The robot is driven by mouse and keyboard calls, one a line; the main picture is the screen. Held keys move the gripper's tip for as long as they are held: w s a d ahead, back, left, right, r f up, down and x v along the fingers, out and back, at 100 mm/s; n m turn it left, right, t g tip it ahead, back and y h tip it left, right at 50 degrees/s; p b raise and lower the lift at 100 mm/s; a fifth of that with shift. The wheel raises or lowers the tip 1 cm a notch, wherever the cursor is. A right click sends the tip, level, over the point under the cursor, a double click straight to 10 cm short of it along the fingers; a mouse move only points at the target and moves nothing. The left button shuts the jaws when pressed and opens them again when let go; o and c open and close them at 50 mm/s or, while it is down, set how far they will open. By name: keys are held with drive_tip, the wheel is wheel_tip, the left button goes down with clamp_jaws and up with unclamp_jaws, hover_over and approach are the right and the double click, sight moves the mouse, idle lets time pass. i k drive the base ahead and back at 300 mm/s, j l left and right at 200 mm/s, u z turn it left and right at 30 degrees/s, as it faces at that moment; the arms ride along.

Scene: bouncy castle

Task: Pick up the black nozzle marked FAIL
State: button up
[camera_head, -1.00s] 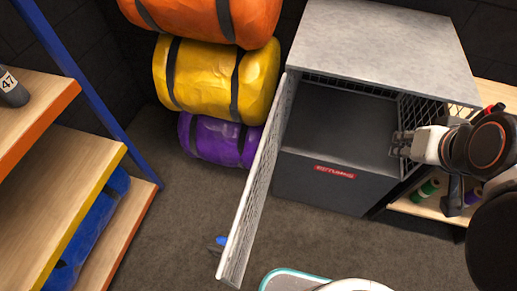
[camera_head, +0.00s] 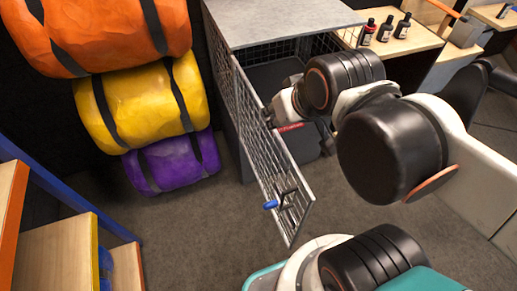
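I cannot make out a black nozzle marked FAIL in this view. A grey cage cabinet (camera_head: 285,20) stands at the back with its mesh door (camera_head: 265,150) swung outward. The door has a blue handle (camera_head: 270,204) low on its free side. My gripper (camera_head: 268,113) is at the cage opening, close to the upper part of the mesh door. Its fingers are small and dark against the mesh, so I cannot tell whether they are open or touch the door. My arm hides much of the cage's inside and right side.
Orange (camera_head: 100,30), yellow (camera_head: 145,100) and purple (camera_head: 172,162) strapped rolls are stacked at left. Wooden shelves (camera_head: 55,255) fill the lower left. Three small dark bottles (camera_head: 385,30) stand on a wooden surface behind my arm. Grey floor (camera_head: 190,230) is clear left of the door.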

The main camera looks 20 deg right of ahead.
sight(367, 38)
drive_tip(key=z, duration=1.3)
drive_tip(key=l+u, duration=0.1)
drive_tip(key=u, duration=0.25)
drive_tip(key=l+u, duration=0.15)
drive_tip(key=u, duration=0.15)
drive_tip(key=l+u, duration=0.15)
drive_tip(key=u, duration=0.2)
drive_tip(key=i+l+u, duration=0.1)
drive_tip(key=u, duration=0.4)
drive_tip(key=l+u, duration=0.25)
drive_tip(key=u, duration=0.2)
drive_tip(key=i+l+u, duration=0.1)
drive_tip(key=u, duration=0.4)
drive_tip(key=l+u, duration=0.3)
drive_tip(key=u, duration=0.2)
drive_tip(key=l+u, duration=0.4)
drive_tip(key=l, duration=0.35)
drive_tip(key=l+z, duration=0.1)
drive_tip(key=z, duration=0.95)
drive_tip(key=i+z, duration=0.1)
drive_tip(key=z, duration=0.45)
drive_tip(key=l+z, duration=0.1)
drive_tip(key=z, duration=0.45)
drive_tip(key=i+z, duration=0.1)
drive_tip(key=z, duration=0.95)
drive_tip(key=i+j+z, duration=0.1)
drive_tip(key=z, duration=1)
drive_tip(key=i+j, duration=0.05)
